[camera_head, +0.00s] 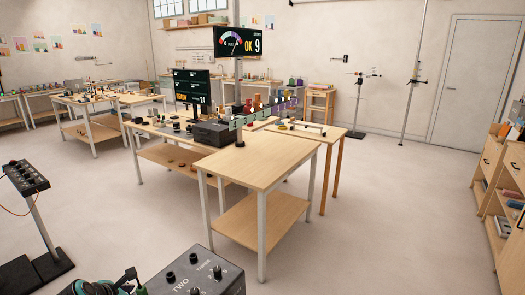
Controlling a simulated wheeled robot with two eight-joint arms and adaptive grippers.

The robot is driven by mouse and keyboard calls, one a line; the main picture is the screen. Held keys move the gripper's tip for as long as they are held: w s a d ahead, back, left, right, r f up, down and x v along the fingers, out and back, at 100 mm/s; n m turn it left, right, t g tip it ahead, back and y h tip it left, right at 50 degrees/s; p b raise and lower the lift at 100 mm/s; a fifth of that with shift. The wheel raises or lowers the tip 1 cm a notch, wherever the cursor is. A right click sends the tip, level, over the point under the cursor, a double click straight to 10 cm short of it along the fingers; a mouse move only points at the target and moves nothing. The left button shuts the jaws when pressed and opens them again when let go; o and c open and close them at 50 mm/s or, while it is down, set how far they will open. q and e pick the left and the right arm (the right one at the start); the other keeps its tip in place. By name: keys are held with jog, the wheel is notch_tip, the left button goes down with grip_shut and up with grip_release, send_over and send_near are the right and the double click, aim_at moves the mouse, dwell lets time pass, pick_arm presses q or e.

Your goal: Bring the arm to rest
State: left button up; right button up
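Neither of my arms nor either gripper can be clearly made out in the head view. At the bottom edge, a dark rounded item with a green part (92,288) is cut off by the frame, and I cannot tell what it is. Beside it stands a grey box (205,272) with black knobs and the labels TWO and THREE, also cut off by the frame.
A wooden table (262,165) with a lower shelf stands ahead, its near top bare. Behind it are benches with small items and two screens (238,42). A control panel on a stand (25,178) is at left, wooden shelves (490,165) at right. Floor between is clear.

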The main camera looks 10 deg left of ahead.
pick_arm(q)
jog(key=s+d+r+m, duration=0.1)
jog(key=s+d+m, duration=0.5)
jog(key=d+m, duration=0.6)
jog(key=s+d+r+m, duration=0.1)
jog(key=s+d+m, duration=0.6)
jog(key=d+m, duration=0.5)
jog(key=m, duration=0.7)
jog(key=shift+d+r+g, duration=0.3)
jog(key=shift+d+g, duration=0.05)
jog(key=shift+g, duration=0.05)
jog(key=shift+c, duration=0.2)
